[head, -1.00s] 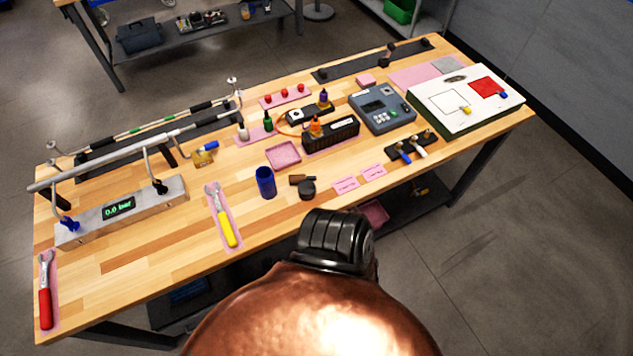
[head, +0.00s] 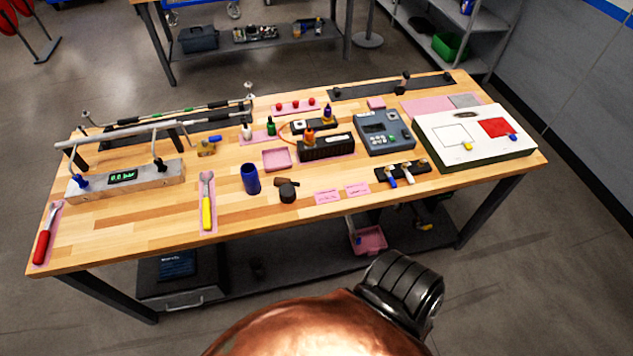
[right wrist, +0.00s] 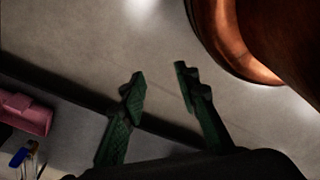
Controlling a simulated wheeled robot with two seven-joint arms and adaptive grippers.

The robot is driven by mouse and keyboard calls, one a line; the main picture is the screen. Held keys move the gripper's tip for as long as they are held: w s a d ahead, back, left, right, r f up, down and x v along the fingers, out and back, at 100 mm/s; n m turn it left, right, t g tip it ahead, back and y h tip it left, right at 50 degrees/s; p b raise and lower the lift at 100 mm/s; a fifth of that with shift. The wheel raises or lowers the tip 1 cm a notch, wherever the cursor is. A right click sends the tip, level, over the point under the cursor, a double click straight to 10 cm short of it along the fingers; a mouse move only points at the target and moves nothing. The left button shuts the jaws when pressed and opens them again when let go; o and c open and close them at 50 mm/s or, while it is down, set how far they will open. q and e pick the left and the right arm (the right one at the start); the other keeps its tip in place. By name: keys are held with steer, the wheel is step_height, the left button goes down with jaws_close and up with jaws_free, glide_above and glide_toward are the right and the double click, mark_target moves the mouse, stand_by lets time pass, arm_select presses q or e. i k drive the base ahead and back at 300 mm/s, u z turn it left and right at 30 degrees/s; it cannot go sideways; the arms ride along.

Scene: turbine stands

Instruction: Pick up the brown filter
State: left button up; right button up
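No thing that is clearly a brown filter can be made out. The nearest match is a small brown piece (head: 284,182) lying beside a round black piece (head: 288,193) on the wooden table (head: 150,230), right of a blue cup (head: 251,179). I cannot tell what it is. My right gripper (right wrist: 159,82) shows in the right wrist view. Its two green fingers are apart, with only grey floor visible between them. It is away from the tabletop things. My left gripper is not in view.
A pink bin (head: 369,240) sits on the dark lower shelf (head: 310,254); a pink bin (right wrist: 25,112) also shows in the right wrist view. A yellow wrench (head: 207,205) and red wrench (head: 47,235) lie near the table's front. The front middle of the tabletop is clear.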

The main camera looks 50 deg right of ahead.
mark_target(278, 181)
steer(key=z, duration=0.85)
steer(key=i, duration=0.4)
